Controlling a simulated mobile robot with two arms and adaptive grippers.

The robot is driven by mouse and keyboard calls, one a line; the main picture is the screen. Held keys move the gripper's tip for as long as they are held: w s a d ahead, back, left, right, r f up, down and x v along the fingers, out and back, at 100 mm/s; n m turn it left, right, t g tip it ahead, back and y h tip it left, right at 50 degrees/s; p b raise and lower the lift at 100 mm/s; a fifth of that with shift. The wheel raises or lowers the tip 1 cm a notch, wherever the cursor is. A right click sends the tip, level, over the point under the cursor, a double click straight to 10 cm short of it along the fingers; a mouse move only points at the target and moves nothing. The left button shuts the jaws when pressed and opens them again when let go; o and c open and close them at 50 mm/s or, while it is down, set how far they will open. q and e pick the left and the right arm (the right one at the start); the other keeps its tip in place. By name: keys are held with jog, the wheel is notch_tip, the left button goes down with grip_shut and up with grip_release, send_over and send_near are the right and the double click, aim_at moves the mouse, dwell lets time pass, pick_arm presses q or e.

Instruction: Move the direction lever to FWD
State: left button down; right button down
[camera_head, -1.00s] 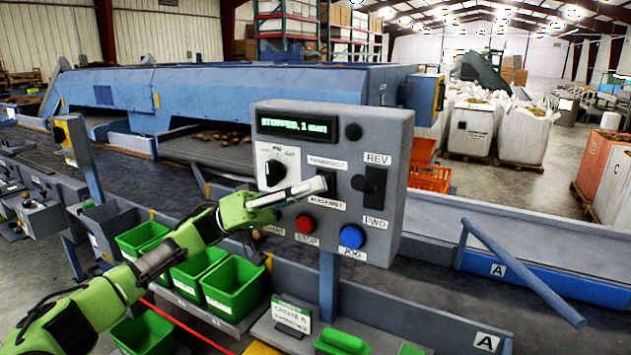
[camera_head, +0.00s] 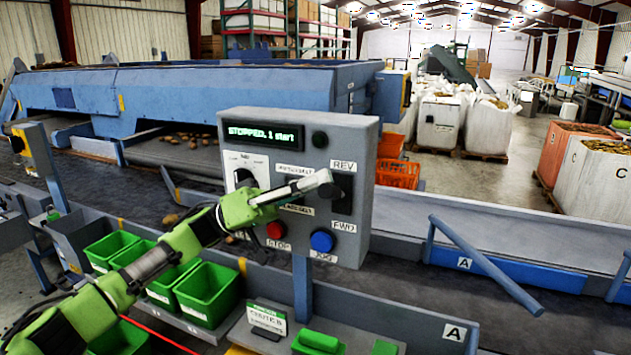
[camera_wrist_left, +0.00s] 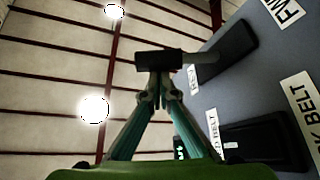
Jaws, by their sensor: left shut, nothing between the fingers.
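The grey control panel (camera_head: 360,225) stands in front of me. Its direction lever (camera_head: 331,190) is black, on a dark plate between the REV label (camera_head: 344,166) above and the FWD label (camera_head: 343,226) below. My left gripper (camera_head: 322,179) is shut and empty, its tips overlapping the lever's handle in the head view. In the wrist view, the dark handle (camera_wrist_left: 160,62) sits just beyond the closed fingertips (camera_wrist_left: 160,88); its shaft is nearer the REV end of the plate. I cannot tell if they touch. My right gripper is out of view.
The panel also carries a display (camera_head: 262,134) reading STOPPED, a rotary knob (camera_head: 245,178), a red STOP button (camera_head: 276,230) and a blue JOG button (camera_head: 321,241). Green bins (camera_head: 207,292) stand below my left arm. A blue slanted bar (camera_head: 480,262) is at right.

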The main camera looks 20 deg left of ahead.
pick_arm(q)
notch_tip(320, 180, down, 6)
jog(key=s+m+g+h+b, duration=0.1)
jog(key=m+g+b, duration=0.5)
jog(key=m, duration=0.3)
jog(key=shift+s+m+b, duration=0.2)
jog(key=shift+m+b, duration=0.1)
jog(key=shift+b, duration=0.05)
jog(key=shift+f, duration=0.1)
dwell(0.6)
jog(key=v, duration=1.2)
jog(key=shift+f, duration=0.25)
dwell(0.3)
